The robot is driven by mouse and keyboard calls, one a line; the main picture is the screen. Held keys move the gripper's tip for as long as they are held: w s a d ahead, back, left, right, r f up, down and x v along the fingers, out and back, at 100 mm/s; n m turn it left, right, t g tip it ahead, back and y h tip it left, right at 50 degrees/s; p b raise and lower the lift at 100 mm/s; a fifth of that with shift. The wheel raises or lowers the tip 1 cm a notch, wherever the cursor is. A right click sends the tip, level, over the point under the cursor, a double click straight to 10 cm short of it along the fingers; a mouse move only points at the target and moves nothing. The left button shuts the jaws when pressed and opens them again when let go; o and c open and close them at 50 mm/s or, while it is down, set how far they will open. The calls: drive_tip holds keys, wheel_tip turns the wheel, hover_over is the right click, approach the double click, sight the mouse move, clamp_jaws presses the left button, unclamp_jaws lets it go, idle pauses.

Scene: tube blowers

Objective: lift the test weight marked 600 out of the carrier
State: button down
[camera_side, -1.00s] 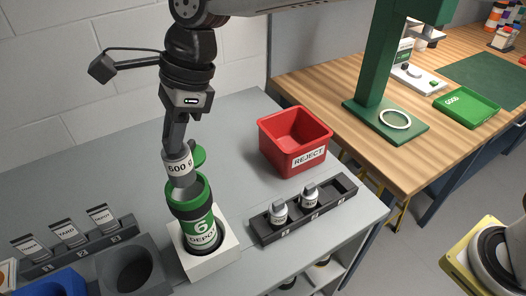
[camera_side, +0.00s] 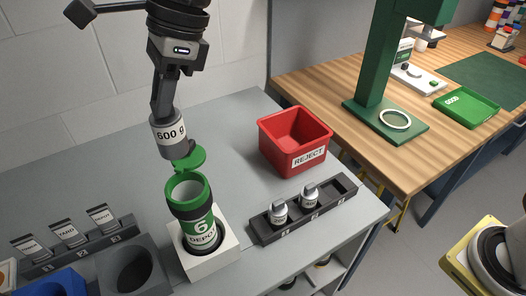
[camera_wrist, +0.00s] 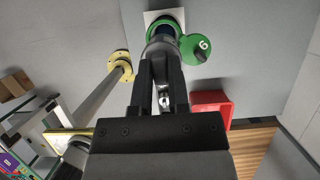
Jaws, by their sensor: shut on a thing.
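The test weight marked 600 g (camera_side: 169,134) is a grey cylinder with a white label. My gripper (camera_side: 165,108) is shut on its top and holds it above the carrier, slightly tilted. The carrier (camera_side: 196,218) is a green and black tube marked 6 DEPOT, standing upright in a white block (camera_side: 221,262). Its green lid (camera_side: 190,158) is swung open at the back of the mouth. In the wrist view my gripper (camera_wrist: 162,105) points at the weight (camera_wrist: 161,47), with the carrier's green rim (camera_wrist: 165,22) beyond it and the lid marked 6 (camera_wrist: 197,47) beside it.
A red REJECT bin (camera_side: 295,143) stands to the right. A dark rack (camera_side: 304,209) with two small weights lies in front of it. A grey holder (camera_side: 129,272) and a labelled rack (camera_side: 75,247) are at the left. Bare grey bench lies behind the carrier.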

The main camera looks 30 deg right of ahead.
drive_tip(key=shift+r, duration=0.25)
wheel_tip(320, 180, up, 11)
drive_tip(key=shift+f, duration=0.2)
idle(1.6)
idle(0.4)
